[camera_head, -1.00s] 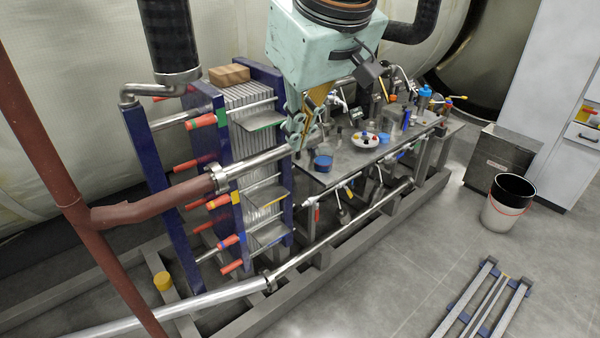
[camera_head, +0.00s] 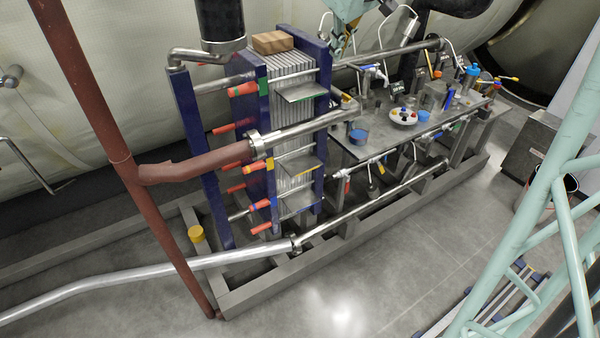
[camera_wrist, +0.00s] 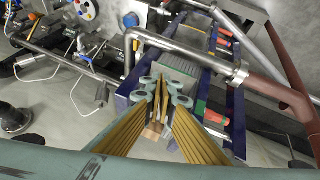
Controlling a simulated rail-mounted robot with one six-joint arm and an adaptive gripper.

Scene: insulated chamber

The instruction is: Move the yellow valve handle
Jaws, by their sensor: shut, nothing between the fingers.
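A small yellow lever handle (camera_head: 509,78) sticks out at the far right end of the bench in the head view. I cannot tell for certain that it is the task's valve handle, as other small yellow parts show. My gripper (camera_wrist: 161,94) is shut and empty in the wrist view, its yellow-sided fingers pointing down above the blue-framed plate stack. In the head view only part of its mint-green arm end (camera_head: 347,12) shows at the top edge, well left of the yellow handle.
The plate stack's blue frame (camera_head: 190,150) carries a wooden block (camera_head: 273,42) on top. A rust-red pipe (camera_head: 95,110) rises at left. Mint-green bars (camera_head: 560,200) cross the right side.

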